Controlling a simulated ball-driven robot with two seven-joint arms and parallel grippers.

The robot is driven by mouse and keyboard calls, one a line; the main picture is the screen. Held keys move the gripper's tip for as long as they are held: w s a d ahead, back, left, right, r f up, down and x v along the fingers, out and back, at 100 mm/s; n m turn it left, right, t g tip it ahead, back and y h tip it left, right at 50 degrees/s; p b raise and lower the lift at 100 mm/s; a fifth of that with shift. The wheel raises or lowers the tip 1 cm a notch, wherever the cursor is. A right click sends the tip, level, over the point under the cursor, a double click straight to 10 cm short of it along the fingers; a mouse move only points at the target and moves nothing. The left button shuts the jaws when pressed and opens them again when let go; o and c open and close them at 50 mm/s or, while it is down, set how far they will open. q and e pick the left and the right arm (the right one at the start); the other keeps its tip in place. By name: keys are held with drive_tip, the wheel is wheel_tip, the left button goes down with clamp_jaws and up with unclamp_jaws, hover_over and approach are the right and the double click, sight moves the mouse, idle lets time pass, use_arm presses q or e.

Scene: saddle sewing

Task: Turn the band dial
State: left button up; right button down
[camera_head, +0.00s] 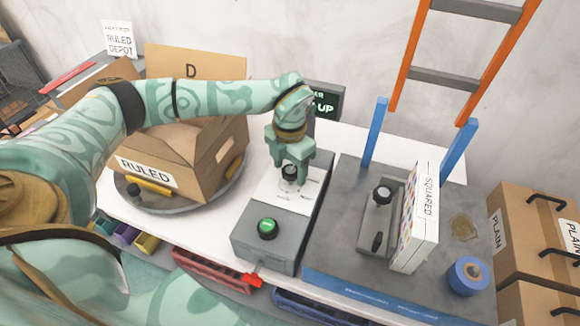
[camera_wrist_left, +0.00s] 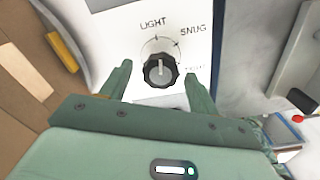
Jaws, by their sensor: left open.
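The band dial (camera_wrist_left: 160,71) is a black knob with a pale pointer line on a white panel marked LIGHT, SNUG and a third, partly unreadable word. In the head view the dial (camera_head: 289,173) sits on top of a grey machine box (camera_head: 262,238) with a green button (camera_head: 268,228) at its front. My left gripper (camera_head: 289,178) is above the panel with its fingers pointing down, one on either side of the dial. In the left wrist view the open fingers (camera_wrist_left: 158,88) flank the knob with gaps on both sides. My right gripper is not in view.
A cardboard box labelled RULED (camera_head: 148,174) stands on a round turntable left of the machine. To the right, a white SQUARED box (camera_head: 415,218) stands upright beside another black knob (camera_head: 382,194). Blue posts (camera_head: 375,131) rise behind it. A dark display (camera_head: 326,102) stands behind my gripper.

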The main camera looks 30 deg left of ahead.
sight(290, 171)
use_arm(q)
drive_tip(key=c, duration=1)
drive_tip(key=shift+r+n+p, duration=0.35)
drive_tip(key=shift+n+p, duration=0.55)
drive_tip(key=shift+p, duration=0.35)
drive_tip(key=shift+f, duration=0.15)
drive_tip(key=shift+f+n, duration=0.15)
drive_tip(key=shift+n, duration=0.15)
drive_tip(key=o, duration=1)
wheel_tip(290, 171, up, 16)
drive_tip(key=p, duration=0.2)
drive_tip(key=shift+p, duration=0.3)
